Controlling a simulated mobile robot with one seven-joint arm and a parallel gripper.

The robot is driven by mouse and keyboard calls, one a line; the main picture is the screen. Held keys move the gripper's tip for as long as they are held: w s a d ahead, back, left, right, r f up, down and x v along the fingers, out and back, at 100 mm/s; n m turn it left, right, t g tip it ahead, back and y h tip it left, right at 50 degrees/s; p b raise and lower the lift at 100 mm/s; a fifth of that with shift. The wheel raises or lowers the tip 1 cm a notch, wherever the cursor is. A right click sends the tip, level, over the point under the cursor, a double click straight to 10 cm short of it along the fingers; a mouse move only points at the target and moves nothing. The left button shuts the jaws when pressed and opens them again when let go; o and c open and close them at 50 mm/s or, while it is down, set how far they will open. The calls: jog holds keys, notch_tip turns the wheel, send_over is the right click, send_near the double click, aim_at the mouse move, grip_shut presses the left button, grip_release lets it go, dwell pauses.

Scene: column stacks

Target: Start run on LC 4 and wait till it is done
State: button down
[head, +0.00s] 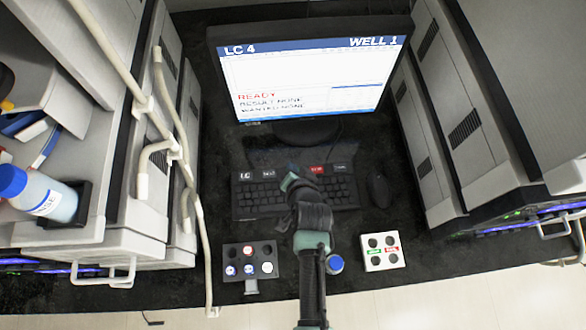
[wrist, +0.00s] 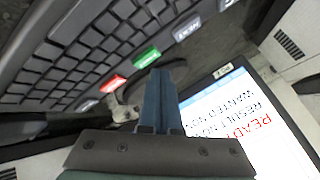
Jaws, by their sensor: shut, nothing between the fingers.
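The LC 4 monitor (head: 310,75) stands at the back and reads "LC 4", "WELL 1", a red "READY", "RESULT NONE" and what looks like "WANTED NONE". Part of this screen shows upside down in the wrist view (wrist: 235,115). The black keyboard (head: 262,200) lies in front of it with a row of labelled keys along its far edge. In the wrist view a green key (wrist: 147,57) and a red key (wrist: 112,84) show beside the fingertips. My gripper (head: 289,181) is shut and empty over that row, fingertips (wrist: 160,73) close to the green key. Contact cannot be told.
A dark vial rack (head: 235,249) and a white tray (head: 372,262) with green and red labels lie in front of the keyboard. A blue-capped vial (head: 335,264) is between them. A mouse (head: 378,190) lies right. Tall instrument stacks wall both sides; a bottle (head: 45,197) sits left.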

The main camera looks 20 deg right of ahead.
jog(key=shift+f, duration=0.1)
jog(key=shift+f+b, duration=0.3)
jog(key=shift+f, duration=0.05)
jog(key=shift+f+b, duration=0.35)
jog(key=shift+f, duration=0.1)
dwell(0.7)
jog(key=shift+r, duration=0.1)
jog(key=shift+r+p, duration=0.75)
jog(key=shift+p, duration=0.15)
notch_tip(320, 180, up, 5)
jog(key=p, duration=0.4)
jog(key=shift+p, duration=0.4)
dwell(4.3)
